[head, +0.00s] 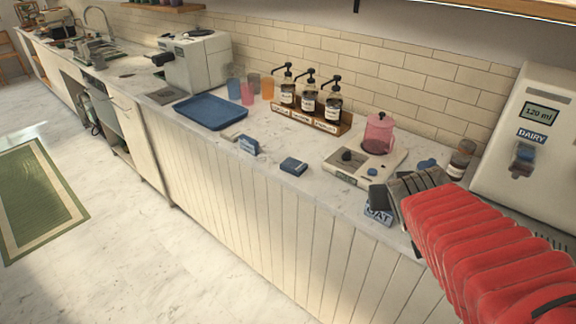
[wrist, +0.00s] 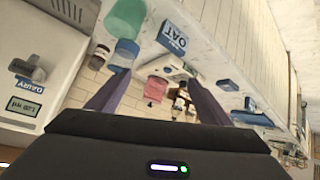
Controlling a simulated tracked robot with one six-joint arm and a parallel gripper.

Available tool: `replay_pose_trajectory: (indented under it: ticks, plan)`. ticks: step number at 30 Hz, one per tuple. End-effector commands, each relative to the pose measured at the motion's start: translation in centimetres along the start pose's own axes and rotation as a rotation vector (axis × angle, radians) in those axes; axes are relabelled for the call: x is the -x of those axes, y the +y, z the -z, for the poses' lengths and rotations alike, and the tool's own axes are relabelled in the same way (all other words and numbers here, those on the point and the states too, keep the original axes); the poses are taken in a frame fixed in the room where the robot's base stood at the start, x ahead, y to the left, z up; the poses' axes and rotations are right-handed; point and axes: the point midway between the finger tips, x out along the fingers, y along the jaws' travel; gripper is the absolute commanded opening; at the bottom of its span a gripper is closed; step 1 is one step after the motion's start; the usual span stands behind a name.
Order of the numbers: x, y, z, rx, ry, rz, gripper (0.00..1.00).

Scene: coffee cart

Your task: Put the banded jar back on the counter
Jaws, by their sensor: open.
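A small dark jar with a pale band (head: 461,158) stands on the back of the counter (head: 330,155), between the pink pot and the dairy dispenser; I cannot be sure it is the banded jar. My gripper (head: 405,192) is over the counter's right front, near the OAT box, partly hidden by my red arm sleeve. In the wrist view my gripper (wrist: 158,92) is open, with its two fingers apart and nothing seen held between them.
The OAT box (head: 378,213) is at the front edge, the dairy dispenser (head: 530,140) at right. Pump bottles (head: 308,100) stand in a wooden rack. A blue tray (head: 211,111) lies left. Clear counter lies around a small blue box (head: 293,166).

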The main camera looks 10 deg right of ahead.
Motion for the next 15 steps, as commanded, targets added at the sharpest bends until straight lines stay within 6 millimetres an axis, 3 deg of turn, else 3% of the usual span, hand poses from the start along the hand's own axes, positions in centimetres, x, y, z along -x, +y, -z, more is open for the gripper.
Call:
replay_pose_trajectory:
  ticks: [9, 15]
  plan:
    - [8.5, -8.9, -5.6, 0.086, -0.189, 0.205, 0.73]
    - [13.3, -12.8, -9.5, 0.161, -0.293, 0.348, 0.73]
